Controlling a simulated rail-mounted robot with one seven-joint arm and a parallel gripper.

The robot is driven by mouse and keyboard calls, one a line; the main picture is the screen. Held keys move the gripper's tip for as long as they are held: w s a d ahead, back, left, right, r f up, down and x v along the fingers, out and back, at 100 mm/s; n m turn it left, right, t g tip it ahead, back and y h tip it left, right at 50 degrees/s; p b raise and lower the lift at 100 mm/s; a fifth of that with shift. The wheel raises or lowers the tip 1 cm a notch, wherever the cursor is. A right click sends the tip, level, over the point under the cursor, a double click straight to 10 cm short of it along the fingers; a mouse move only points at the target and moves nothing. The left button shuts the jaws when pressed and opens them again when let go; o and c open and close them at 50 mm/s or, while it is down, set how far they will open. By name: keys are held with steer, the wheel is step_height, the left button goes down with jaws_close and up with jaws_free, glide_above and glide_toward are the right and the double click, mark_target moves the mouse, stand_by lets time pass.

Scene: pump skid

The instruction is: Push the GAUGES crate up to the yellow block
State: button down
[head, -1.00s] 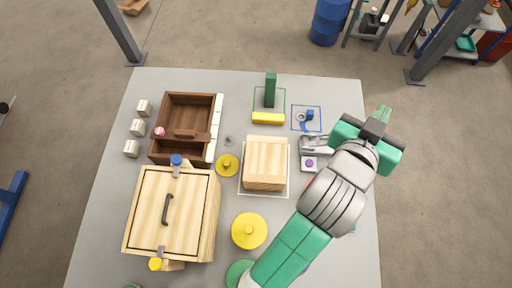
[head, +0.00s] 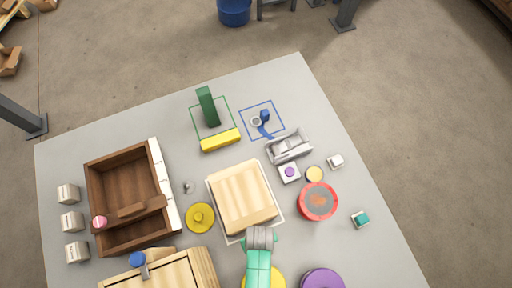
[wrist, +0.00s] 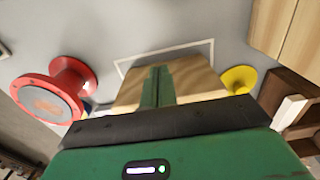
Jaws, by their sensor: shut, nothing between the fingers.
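The light wooden crate (head: 243,195), which I take as the GAUGES crate, sits inside a white outline on the grey table; no lettering is readable. The yellow block (head: 220,140) lies beyond it at the front edge of a green outline, with a gap of bare table between. In the wrist view my gripper (wrist: 157,78) has its green fingers together and empty, pointing at the crate (wrist: 195,82). In the head view my wrist is at the crate's near side and hides the fingertips. I cannot tell whether they touch the crate.
A green upright block (head: 208,107) stands behind the yellow block. A yellow disc (head: 200,218) and brown tray (head: 128,200) lie left. A grey metal fixture (head: 289,147), a purple-dotted box (head: 289,173) and a red flanged part (head: 318,201) stand right.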

steer(key=w+a+f+b, duration=0.1)
steer(key=w+f+b, duration=0.2)
steer(key=f, duration=0.5)
steer(key=shift+w+a, duration=0.4)
steer(key=shift+w, duration=0.05)
